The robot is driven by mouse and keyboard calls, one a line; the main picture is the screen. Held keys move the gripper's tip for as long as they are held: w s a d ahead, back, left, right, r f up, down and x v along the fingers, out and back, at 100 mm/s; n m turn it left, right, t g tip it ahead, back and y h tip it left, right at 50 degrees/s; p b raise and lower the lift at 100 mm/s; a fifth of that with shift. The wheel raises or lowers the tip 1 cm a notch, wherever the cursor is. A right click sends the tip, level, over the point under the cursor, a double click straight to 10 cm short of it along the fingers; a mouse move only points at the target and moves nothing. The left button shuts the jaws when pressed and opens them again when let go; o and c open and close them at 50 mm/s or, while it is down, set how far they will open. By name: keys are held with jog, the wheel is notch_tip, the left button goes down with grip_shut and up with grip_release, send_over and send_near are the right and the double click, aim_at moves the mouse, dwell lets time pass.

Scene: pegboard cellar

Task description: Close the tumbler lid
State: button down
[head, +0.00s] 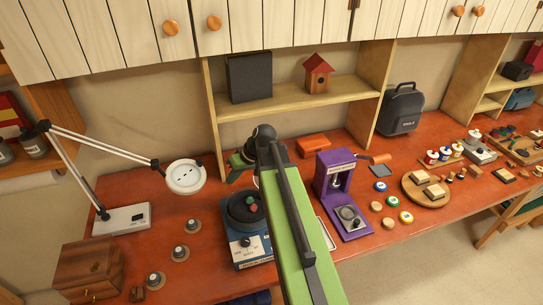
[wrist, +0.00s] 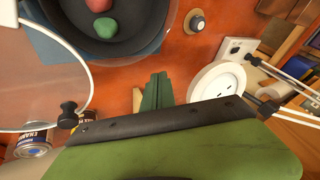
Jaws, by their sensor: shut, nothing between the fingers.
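The tumbler (head: 249,247) is a blue machine with a dark round bowl on top, left of my arm in the head view. In the wrist view its bowl (wrist: 130,43) is uncovered and holds a red stone (wrist: 98,5) and a green stone (wrist: 106,28). A clear round panel with a pale rim, seemingly the lid (wrist: 35,75), stands open beside the bowl, with a black knob (wrist: 67,115) near its edge. In the head view I cannot make out the lid behind my arm. My gripper (wrist: 158,78) is shut and empty, apart from the bowl and knob.
A desk lamp (head: 185,177) reaches over the bench left of the tumbler. Small round knobbed pieces (head: 180,253) and a wooden box (head: 90,270) lie there. A purple press (head: 335,182) stands right of my arm. Paint cans (wrist: 30,143) show in the wrist view.

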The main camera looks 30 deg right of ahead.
jog(key=s+d+r+m+t+h+p, duration=0.1)
jog(key=s+d+r+m+p, duration=0.2)
jog(key=d, duration=0.9)
jog(key=s+d+r+m+t+p, duration=0.15)
jog(key=s+d+r, duration=0.3)
jog(key=d, duration=0.65)
jog(key=b+x, duration=0.5)
jog(key=x, duration=0.2)
jog(key=b+x, duration=0.3)
jog(key=x, duration=0.1)
jog(key=shift+d+f+b, duration=0.2)
jog(key=shift+d+b, duration=0.1)
jog(key=shift+b, duration=0.05)
jog(key=a, duration=0.2)
jog(key=shift+w+a+r+p, duration=0.3)
jog(key=shift+w+r+p, duration=0.05)
jog(key=shift+w+r, duration=0.05)
jog(key=shift+w+a, duration=0.35)
jog(key=shift+a, duration=0.2)
jog(key=shift+a, duration=0.1)
